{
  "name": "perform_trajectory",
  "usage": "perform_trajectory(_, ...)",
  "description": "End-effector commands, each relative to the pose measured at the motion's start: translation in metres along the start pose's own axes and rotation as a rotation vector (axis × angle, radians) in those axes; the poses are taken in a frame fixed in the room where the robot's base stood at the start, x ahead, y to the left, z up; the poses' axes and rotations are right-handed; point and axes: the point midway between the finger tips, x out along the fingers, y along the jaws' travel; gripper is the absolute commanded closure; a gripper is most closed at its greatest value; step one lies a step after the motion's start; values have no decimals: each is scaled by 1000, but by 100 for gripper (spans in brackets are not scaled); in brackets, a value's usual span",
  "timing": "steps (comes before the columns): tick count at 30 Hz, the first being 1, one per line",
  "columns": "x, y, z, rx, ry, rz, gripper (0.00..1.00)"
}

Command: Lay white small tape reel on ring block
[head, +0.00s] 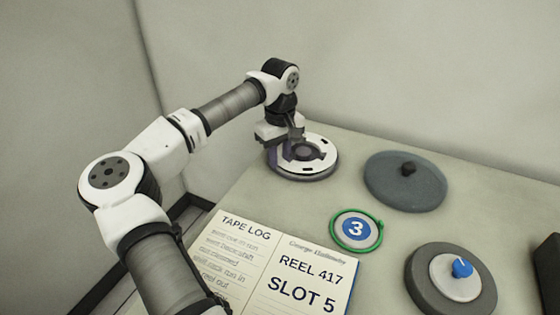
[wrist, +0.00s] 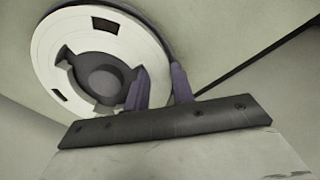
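The white tape reel (head: 318,143), a flat ring with dark slots, is at the back left of the table; it also shows in the wrist view (wrist: 45,47). A dark round hub shows in its open middle, and a grey round edge (head: 308,179) shows beneath it. I cannot tell whether this base is the ring block. My gripper (head: 291,148) is down at the reel's left side. In the wrist view its two fingers (wrist: 160,82) stand apart, one over the inner opening and one by the outer rim. Whether they press on the rim is unclear.
A grey disc with a black knob (head: 405,185) lies right of the reel. A green-rimmed disc marked 3 (head: 356,230) lies nearer. A dark disc (head: 425,282) bears a white disc with a blue knob (head: 462,268). An open log book (head: 275,265) lies in front.

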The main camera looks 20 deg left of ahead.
Motion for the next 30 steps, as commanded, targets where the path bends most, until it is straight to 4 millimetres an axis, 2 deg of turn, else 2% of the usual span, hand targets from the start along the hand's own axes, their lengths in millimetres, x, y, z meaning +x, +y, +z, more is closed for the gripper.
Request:
perform_trajectory(1,0,0,0,0,0,0,84)
perform_trajectory(5,0,0,0,0,0,0,100)
perform_trajectory(14,-4,0,0,0,1,1,100)
perform_trajectory(30,-36,0,0,0,1,1,100)
